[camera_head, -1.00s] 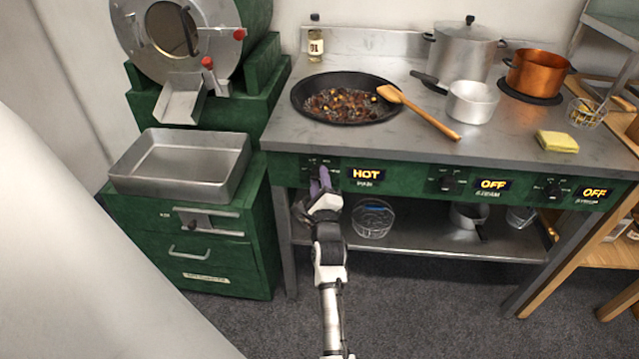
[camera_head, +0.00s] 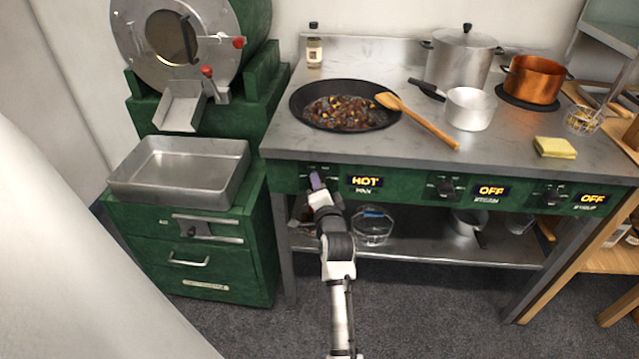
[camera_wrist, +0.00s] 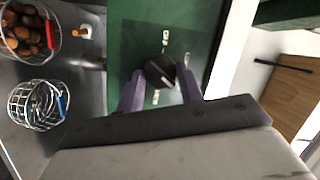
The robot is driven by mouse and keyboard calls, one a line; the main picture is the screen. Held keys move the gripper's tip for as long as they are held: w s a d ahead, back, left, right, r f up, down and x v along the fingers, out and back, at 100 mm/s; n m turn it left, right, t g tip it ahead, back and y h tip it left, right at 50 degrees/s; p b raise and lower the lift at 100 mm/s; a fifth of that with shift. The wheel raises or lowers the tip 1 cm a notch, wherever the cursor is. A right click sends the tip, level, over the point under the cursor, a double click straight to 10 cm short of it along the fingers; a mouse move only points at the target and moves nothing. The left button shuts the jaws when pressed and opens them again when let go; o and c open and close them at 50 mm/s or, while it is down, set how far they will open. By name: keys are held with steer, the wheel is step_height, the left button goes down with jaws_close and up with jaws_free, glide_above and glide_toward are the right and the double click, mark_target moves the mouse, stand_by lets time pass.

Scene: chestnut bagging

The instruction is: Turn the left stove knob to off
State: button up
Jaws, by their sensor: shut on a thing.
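The left stove knob (camera_wrist: 161,71) is dark and round with a pale pointer line, on the green front panel (camera_wrist: 140,45). In the head view my gripper hides most of it, below the pan. The lit display (camera_head: 365,182) beside it reads HOT. My gripper (camera_head: 316,181) reaches the panel at that knob. In the wrist view its two purple fingers (camera_wrist: 160,80) stand on either side of the knob, shut on it.
A black pan (camera_head: 345,105) of chestnuts with a wooden spatula (camera_head: 425,122) stands above. The middle knob (camera_head: 448,188) and right knob (camera_head: 552,195) have displays reading OFF. Wire baskets (camera_wrist: 38,104) sit on the shelf below. A green drawer unit (camera_head: 200,260) stands left.

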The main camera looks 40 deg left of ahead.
steer(key=n+t+h+p, duration=0.1)
steer(key=n+h, duration=0.1)
steer(key=n, duration=0.4)
steer(key=n+t+h+p, duration=0.1)
steer(key=n+h+p, duration=0.1)
steer(key=n, duration=0.5)
steer(key=a+n+h+p, duration=0.1)
steer(key=n+h, duration=0.2)
steer(key=n, duration=0.3)
steer(key=shift+s+r+t+h+p, duration=0.25)
steer(key=shift+s+t+h+p, duration=0.05)
steer(key=shift+s+t, duration=0.1)
steer(key=shift+n, duration=0.4)
stand_by(0.4)
steer(key=o, duration=1)
steer(key=b+v, duration=0.2)
steer(key=v, duration=1.1)
steer(key=shift+s+r, duration=0.1)
steer(key=shift+s, duration=0.25)
